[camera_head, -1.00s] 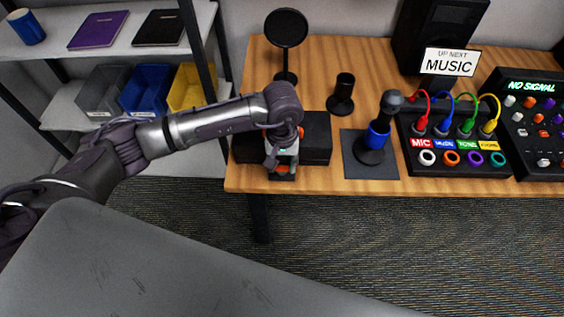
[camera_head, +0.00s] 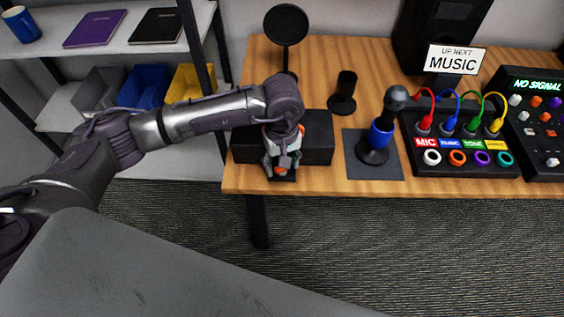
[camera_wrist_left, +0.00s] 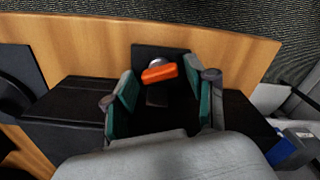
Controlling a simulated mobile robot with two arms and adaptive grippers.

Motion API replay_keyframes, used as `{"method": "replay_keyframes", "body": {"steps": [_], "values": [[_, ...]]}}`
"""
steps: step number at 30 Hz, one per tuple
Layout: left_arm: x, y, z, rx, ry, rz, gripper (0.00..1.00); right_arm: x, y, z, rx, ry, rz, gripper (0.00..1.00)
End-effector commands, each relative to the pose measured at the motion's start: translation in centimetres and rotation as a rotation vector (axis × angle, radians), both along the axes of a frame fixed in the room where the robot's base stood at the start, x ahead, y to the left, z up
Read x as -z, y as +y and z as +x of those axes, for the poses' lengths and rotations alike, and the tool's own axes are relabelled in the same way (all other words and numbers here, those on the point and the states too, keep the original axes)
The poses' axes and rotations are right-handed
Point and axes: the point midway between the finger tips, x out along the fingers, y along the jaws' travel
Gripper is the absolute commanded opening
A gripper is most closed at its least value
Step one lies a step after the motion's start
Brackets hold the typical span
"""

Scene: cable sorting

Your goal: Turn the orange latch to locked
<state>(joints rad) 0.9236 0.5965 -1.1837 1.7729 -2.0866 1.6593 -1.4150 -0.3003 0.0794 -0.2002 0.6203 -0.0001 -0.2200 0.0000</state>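The orange latch (camera_wrist_left: 159,73) is a short bar on a silver round pivot, on a dark plate at the table's front edge. In the left wrist view it lies crosswise, slightly tilted, with its right end higher. In the head view a bit of it (camera_head: 280,171) shows just below my gripper. My left gripper (camera_wrist_left: 164,84) is open, its two green-padded fingers on either side of the latch with gaps to both ends. In the head view the same gripper (camera_head: 282,158) points down over the black case (camera_head: 318,138). My right gripper is not in view.
A blue-banded microphone (camera_head: 377,138) stands on a dark mat right of the case. A patch box (camera_head: 461,165) with coloured cables is farther right. A round pop filter (camera_head: 286,25) and a black cup-like stand (camera_head: 343,92) are behind. Shelves with bins (camera_head: 144,86) are left.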

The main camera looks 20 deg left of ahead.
Motion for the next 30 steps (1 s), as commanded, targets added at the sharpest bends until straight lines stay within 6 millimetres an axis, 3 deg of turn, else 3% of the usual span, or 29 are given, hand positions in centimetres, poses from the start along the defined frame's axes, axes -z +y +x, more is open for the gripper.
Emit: {"method": "replay_keyframes", "body": {"steps": [11, 24, 30], "values": [[-0.3, 0.0, 0.0, 0.001, -0.002, -0.001, 0.67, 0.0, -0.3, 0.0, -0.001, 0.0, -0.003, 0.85], [-6.3, 0.0, 0.1, 0.001, -0.004, 0.0, 0.67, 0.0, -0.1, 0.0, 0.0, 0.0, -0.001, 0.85], [-7.8, 0.0, 0.0, 0.001, -0.001, 0.0, 0.67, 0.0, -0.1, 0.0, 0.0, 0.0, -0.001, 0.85]]}}
